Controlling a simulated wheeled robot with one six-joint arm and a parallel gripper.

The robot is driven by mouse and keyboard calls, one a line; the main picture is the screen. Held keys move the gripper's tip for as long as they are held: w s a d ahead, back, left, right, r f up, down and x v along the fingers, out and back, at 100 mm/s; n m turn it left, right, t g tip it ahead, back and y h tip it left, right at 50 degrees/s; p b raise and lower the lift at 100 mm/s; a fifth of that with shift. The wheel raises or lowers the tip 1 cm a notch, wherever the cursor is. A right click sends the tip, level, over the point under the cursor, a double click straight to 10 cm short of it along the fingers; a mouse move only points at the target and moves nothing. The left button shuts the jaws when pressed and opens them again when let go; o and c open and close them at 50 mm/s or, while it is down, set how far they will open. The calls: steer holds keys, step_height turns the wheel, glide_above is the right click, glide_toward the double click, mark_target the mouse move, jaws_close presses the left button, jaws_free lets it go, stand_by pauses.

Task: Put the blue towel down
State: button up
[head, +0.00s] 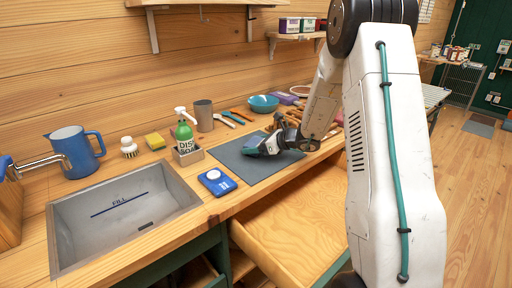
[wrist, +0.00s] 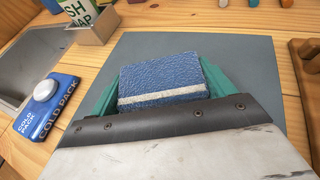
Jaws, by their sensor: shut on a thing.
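The blue towel (wrist: 162,78) is a folded, textured blue block with a pale stripe, seen in the wrist view. My gripper (head: 259,148) is shut on it, with a green finger at each side of the towel. The grey mat (head: 232,157) lies on the wooden counter under the gripper; it also fills the background of the wrist view (wrist: 240,55). The gripper is low over the mat. I cannot tell whether the towel touches the mat. In the head view the towel is mostly hidden by the gripper.
A blue cold pack (head: 217,181) lies left of the mat. A soap bottle (head: 184,134) in a small holder, a grey cup (head: 203,115) and a teal bowl (head: 264,103) stand behind. The sink (head: 124,215) is at left. An open drawer (head: 296,221) juts out below the counter.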

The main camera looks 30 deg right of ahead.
steer(key=shift+f, duration=0.4)
steer(key=shift+f, duration=0.2)
steer(key=o, duration=0.9)
steer(key=shift+r, duration=0.1)
